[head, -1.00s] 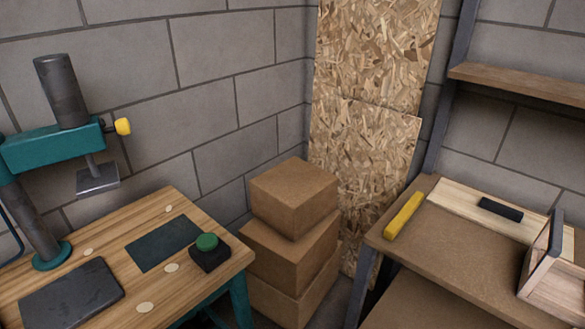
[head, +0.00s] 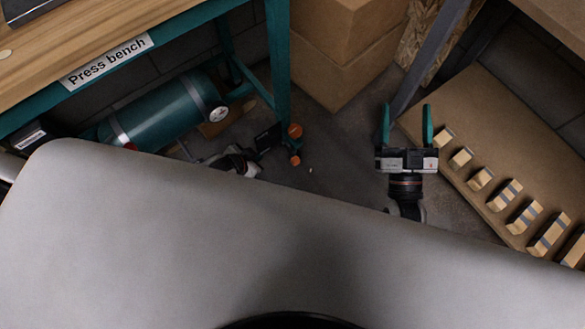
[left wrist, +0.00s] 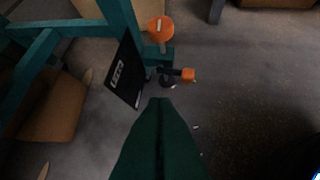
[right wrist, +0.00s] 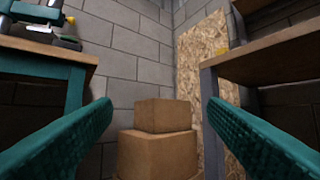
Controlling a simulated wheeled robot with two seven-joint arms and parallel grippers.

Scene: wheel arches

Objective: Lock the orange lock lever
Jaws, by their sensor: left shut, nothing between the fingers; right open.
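Two orange parts show low beside the press bench's teal leg in the head view: an upper one (head: 295,130) and a lower one (head: 294,160). In the left wrist view they are a round orange knob (left wrist: 160,28) and a small orange tip (left wrist: 188,75) on a dark stem. I cannot tell which is the lock lever. A black plate with white lettering (left wrist: 126,75) is left of them. My left gripper (left wrist: 160,103) is shut and empty, just short of the orange tip. My right gripper (head: 406,122) is open and empty, away to the right.
A teal tank (head: 165,108) lies under the press bench (head: 105,60). Stacked cardboard boxes (head: 345,35) stand behind; they also show in the right wrist view (right wrist: 158,150). A low shelf (head: 480,95) with several wooden blocks is at right. Floor between is clear.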

